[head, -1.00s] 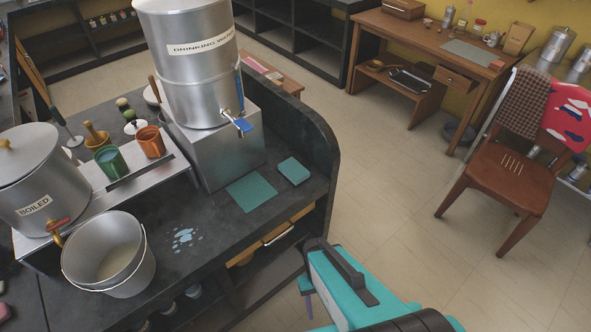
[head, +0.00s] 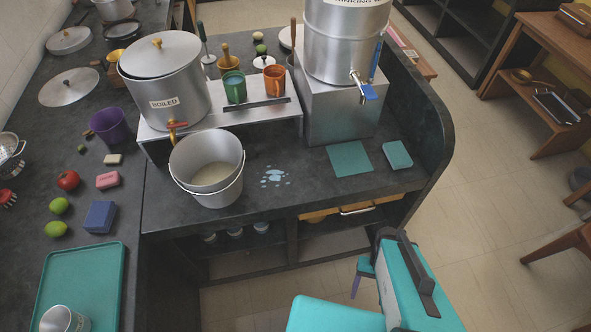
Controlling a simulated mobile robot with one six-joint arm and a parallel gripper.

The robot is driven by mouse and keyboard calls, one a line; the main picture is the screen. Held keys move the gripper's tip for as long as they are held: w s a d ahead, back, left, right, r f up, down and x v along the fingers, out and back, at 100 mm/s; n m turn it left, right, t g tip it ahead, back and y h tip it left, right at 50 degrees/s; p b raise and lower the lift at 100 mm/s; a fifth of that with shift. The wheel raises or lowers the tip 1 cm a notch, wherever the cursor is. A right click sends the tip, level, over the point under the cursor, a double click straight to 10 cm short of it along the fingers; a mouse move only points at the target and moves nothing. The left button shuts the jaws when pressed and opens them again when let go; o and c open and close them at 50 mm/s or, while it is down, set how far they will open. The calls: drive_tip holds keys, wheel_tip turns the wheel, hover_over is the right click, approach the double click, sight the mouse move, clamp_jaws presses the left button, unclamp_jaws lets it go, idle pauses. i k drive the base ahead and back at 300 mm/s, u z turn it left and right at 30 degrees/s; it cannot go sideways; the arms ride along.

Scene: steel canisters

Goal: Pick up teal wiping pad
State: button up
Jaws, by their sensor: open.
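A thick teal wiping pad (head: 397,154) lies flat on the dark counter, near its curved right end. A thin flat teal square (head: 349,159) lies just left of it, with a narrow gap between them. What seems to be my gripper (head: 358,284) shows only in part, as a small teal block with a purple finger beside my teal arm. It is open, in front of the counter, below and apart from the pad. Its other finger is hidden.
A steel drinking-water canister (head: 343,45) on a metal block (head: 336,118) stands behind the teal square. A steel bucket (head: 208,170) and a small water spill (head: 274,176) lie to the left. The curved side wall (head: 437,120) rises right of the pad.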

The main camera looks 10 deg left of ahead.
sight(396, 153)
drive_tip(key=u, duration=0.25)
drive_tip(key=k, duration=0.95)
drive_tip(key=u, duration=0.55)
drive_tip(key=k, duration=0.45)
drive_tip(key=u, duration=0.35)
drive_tip(key=i, duration=0.9)
drive_tip(key=z, duration=0.15)
